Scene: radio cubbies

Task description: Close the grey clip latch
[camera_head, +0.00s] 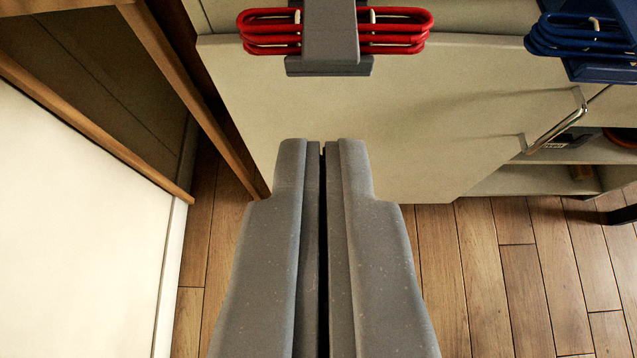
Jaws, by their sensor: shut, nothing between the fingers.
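The grey clip latch (330,35) is at the top of the view, on the pale cabinet front. Its grey lever runs across red looped rings (270,38) that stick out on both sides, and a grey base block shows below. The top of the latch is cut off by the frame edge. I cannot tell from this angle whether the lever is clipped down. My gripper (322,145) is shut and empty, below the latch in the picture and apart from it.
A blue latch (585,35) of similar form is at the top right. A cabinet door (420,120) with a metal handle (557,122) is beneath, beside open shelves (530,180). A wooden frame (170,90) and white panel (80,220) stand at left. Wooden floor (500,280) lies below.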

